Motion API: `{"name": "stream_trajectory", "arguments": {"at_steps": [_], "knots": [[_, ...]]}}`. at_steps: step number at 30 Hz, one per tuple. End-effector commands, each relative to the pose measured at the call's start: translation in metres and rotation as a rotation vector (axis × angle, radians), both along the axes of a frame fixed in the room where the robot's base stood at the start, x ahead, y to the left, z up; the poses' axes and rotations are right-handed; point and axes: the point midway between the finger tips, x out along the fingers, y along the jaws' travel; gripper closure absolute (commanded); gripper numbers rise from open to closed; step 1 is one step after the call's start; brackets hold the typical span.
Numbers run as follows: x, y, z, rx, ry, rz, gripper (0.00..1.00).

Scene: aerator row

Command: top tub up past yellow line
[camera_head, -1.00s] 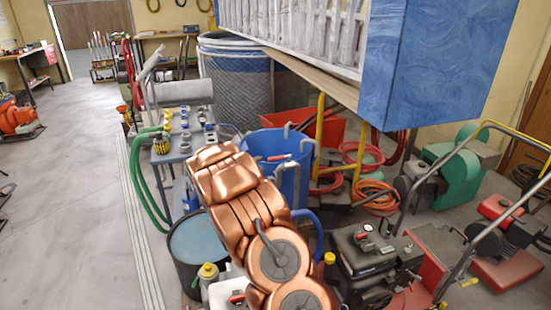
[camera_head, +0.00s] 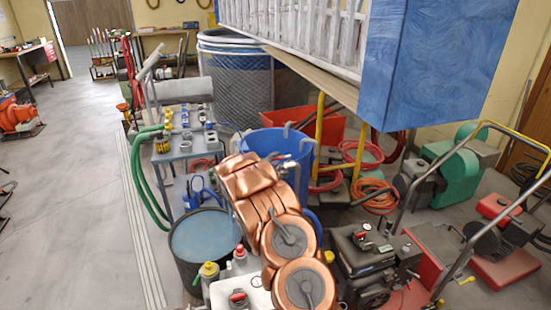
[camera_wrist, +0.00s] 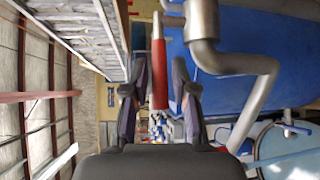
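A dark round tub (camera_head: 178,262) with blue-grey water (camera_head: 205,236) stands on the floor left of my copper arm. No yellow line on it can be made out. A tall blue tub (camera_head: 296,150) stands behind my arm. In the wrist view, a large blue surface (camera_wrist: 275,45) lies at right, with a grey metal pipe (camera_wrist: 203,22) in front of it. A red lever handle (camera_wrist: 159,72) lies between the fingers of my gripper (camera_wrist: 157,92). The fingers are apart, with gaps beside the handle. A round water surface (camera_wrist: 290,150) shows at lower right. My gripper is hidden in the head view.
A grey cart (camera_head: 185,150) with small fittings stands behind the dark tub, with green hoses (camera_head: 150,190) at its left. A bottle with a yellow cap (camera_head: 209,272) stands in front. Black machinery (camera_head: 362,262) is close at right.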

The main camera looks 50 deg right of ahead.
Motion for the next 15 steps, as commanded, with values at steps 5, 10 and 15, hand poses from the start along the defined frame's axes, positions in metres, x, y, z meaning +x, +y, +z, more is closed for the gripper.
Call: {"name": "stream_trajectory", "arguments": {"at_steps": [5, 10, 15], "knots": [[0.002, -0.0067, -0.002, 0.001, 0.0, 0.001, 0.73], [0.0028, -0.0075, -0.002, 0.001, -0.001, 0.001, 0.73], [0.0027, -0.0075, -0.0017, 0.001, -0.001, 0.001, 0.76]]}}
